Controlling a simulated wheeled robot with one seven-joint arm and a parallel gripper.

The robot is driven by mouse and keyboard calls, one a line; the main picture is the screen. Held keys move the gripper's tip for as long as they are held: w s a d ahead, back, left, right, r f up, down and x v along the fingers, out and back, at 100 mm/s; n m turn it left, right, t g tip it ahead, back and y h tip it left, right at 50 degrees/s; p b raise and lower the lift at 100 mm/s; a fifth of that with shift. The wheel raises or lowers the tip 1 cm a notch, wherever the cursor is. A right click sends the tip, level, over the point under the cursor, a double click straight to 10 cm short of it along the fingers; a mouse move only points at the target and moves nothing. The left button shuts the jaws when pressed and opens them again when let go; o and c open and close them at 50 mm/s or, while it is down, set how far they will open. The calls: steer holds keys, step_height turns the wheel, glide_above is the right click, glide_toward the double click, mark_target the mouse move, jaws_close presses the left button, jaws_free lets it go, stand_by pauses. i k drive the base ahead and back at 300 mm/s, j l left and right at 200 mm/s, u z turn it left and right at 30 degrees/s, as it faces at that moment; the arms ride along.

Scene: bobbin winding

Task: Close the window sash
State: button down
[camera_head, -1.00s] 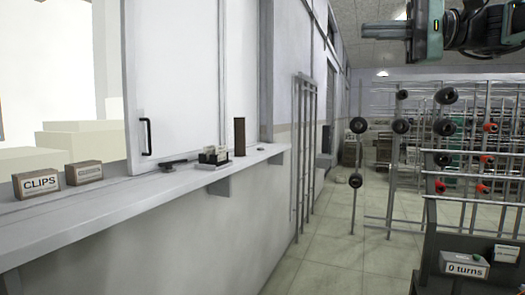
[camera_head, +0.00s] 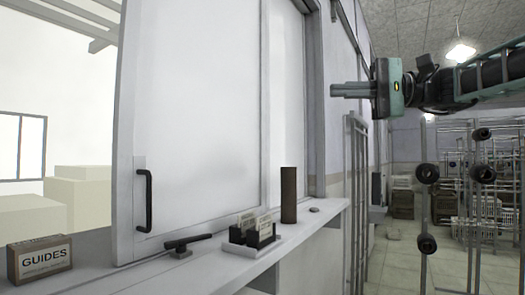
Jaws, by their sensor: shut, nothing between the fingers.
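The window sash (camera_head: 205,110) is a white sliding panel standing upright in the middle left. A black handle (camera_head: 144,201) is fixed near its left edge. Left of the sash the opening is clear, with a bright space behind it. My gripper (camera_head: 334,90) is at the upper right, its fingers pointing left and shut with nothing between them. It is well to the right of the handle and higher, apart from the sash.
The white sill (camera_head: 90,272) holds a GUIDES box (camera_head: 40,258), a black latch-like piece (camera_head: 187,243), a card holder (camera_head: 250,236) and a brown cylinder (camera_head: 288,196). Metal racks with spools (camera_head: 426,173) stand at right. Floor (camera_head: 400,255) shows between sill and racks.

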mark_target(198, 104)
steer(key=i+z, duration=0.45)
steer(key=i, duration=0.35)
steer(key=i+j+z, duration=0.15)
steer(key=i+z, duration=0.3)
steer(key=i, duration=0.35)
steer(key=i+u, duration=0.25)
steer(key=i, duration=0.15)
steer(key=i+l+u, duration=0.25)
steer(key=i, duration=0.15)
steer(key=i+l+u, duration=0.2)
steer(key=i, duration=0.2)
steer(key=u, duration=0.9)
